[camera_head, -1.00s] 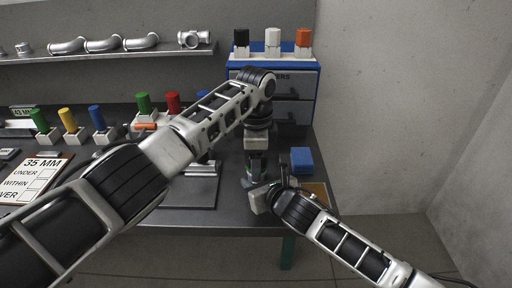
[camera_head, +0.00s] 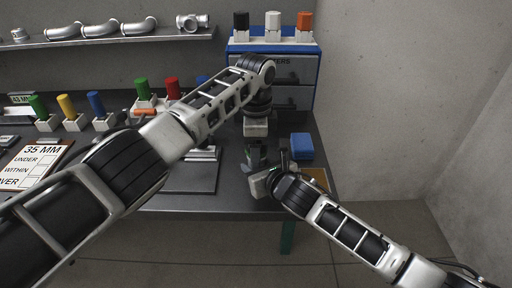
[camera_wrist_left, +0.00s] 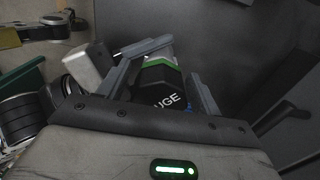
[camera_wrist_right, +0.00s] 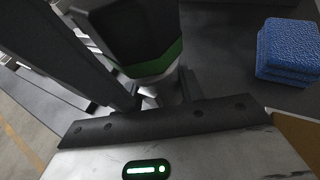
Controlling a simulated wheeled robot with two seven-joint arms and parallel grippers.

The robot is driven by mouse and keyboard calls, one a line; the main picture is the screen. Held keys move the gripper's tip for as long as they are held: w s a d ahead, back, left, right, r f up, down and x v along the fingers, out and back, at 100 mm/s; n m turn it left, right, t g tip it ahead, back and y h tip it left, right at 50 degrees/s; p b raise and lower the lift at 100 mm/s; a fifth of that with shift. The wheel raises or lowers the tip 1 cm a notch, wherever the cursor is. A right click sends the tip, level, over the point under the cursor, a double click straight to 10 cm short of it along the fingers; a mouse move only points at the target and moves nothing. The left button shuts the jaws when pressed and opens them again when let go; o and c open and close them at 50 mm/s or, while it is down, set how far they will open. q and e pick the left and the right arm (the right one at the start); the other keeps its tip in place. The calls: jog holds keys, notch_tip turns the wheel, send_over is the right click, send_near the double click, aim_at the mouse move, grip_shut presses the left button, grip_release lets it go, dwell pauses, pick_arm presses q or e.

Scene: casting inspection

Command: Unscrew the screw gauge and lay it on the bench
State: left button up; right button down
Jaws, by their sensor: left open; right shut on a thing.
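The screw gauge has a black head with the letters UGE in view and a green band; it shows in the left wrist view (camera_wrist_left: 160,88) and the right wrist view (camera_wrist_right: 135,30). My left gripper (camera_wrist_left: 168,68) is open, with its fingers on either side of the gauge head. My right gripper (camera_wrist_right: 160,95) is shut on a silver metal part (camera_wrist_right: 152,86) just below the green band. Whether the threads are engaged is hidden. In the head view, my left gripper (camera_head: 255,152) reaches down from above and my right gripper (camera_head: 265,178) comes in from the front right.
A blue block (camera_head: 301,146) lies on the bench right of the grippers, beside a brown panel (camera_head: 317,177). A dark plate (camera_head: 190,178) lies to their left, on the bench (camera_head: 230,190). A blue drawer unit (camera_head: 306,75) stands behind. Coloured gauges and a 35 MM board (camera_head: 38,160) are farther left.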

pick_arm(q)
notch_tip(320, 180, up, 4)
jog(key=shift+d+r, duration=0.15)
pick_arm(e)
jog(key=shift+f, duration=0.1)
jog(key=c, duration=0.8)
grip_release()
